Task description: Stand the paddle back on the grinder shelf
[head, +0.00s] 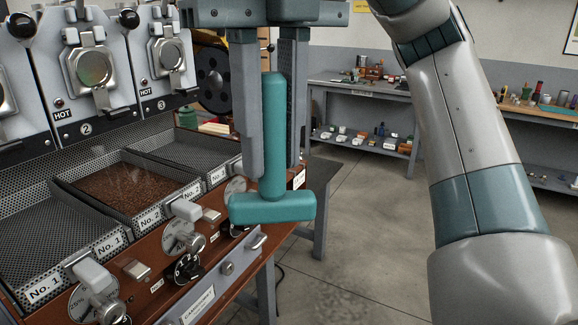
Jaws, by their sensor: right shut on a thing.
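The paddle (272,208) is a teal T shape with an upright round handle and a wide crossbar at the bottom. My right gripper (271,165) points down and is shut on the handle, one grey finger on each side. The paddle hangs upright in front of the right end of the roaster bench, its crossbar hiding part of the bench edge. I cannot pick out the grinder shelf for certain. My left gripper is not in view.
The roaster (90,75) with numbered stations stands at left. A mesh tray (125,160) below holds brown grains. Knobs (185,240) and levers stick up along the wooden front. A black wheel (212,78) stands behind. Grey shelved benches (350,88) line the back; the floor between is clear.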

